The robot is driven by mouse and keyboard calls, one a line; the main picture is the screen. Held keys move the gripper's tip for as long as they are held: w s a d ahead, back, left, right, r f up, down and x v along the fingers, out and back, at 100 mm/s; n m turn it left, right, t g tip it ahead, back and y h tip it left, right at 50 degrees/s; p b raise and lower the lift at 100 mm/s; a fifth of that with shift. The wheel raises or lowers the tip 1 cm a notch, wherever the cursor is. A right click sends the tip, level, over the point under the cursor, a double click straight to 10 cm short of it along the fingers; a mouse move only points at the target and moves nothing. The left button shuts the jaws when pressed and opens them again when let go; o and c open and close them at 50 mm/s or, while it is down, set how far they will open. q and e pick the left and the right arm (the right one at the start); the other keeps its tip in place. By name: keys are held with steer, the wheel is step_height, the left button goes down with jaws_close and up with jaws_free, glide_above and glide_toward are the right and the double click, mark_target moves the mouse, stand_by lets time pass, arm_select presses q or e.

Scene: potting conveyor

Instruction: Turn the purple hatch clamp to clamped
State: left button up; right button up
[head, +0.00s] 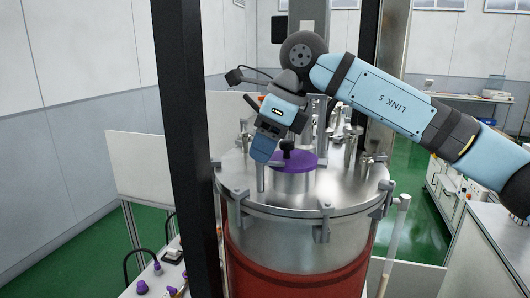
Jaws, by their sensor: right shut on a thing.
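A round purple hatch (305,159) sits on a short metal neck on top of the steel vessel lid (335,190). A small black knob or handle (287,147), which looks like part of the purple hatch clamp, stands at the hatch's left side. My right gripper (270,153) reaches down from above at the hatch's left edge. It is shut on the clamp, but its fingers hide most of the grip. Whether the clamp is turned to clamped cannot be seen. My left gripper is not in view.
Metal fittings (352,145) rise from the lid behind and right of the hatch. Lugs (325,210) line its rim. A dark upright post (185,130) stands close on the left. A white bench (155,282) with small purple-topped items is at lower left.

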steer(key=n+g, duration=0.1)
steer(key=n, duration=0.2)
steer(key=shift+w+n, duration=0.15)
steer(key=shift+n, duration=0.25)
steer(key=shift+w+a+n+g, duration=0.1)
steer(key=shift+n+g, duration=0.9)
steer(key=shift+n, duration=0.9)
steer(key=shift+f, duration=0.1)
steer(key=shift+h, duration=0.3)
steer(key=o, duration=0.9)
steer(key=b+v, duration=0.1)
steer(key=v, duration=1.3)
steer(key=shift+f, duration=0.1)
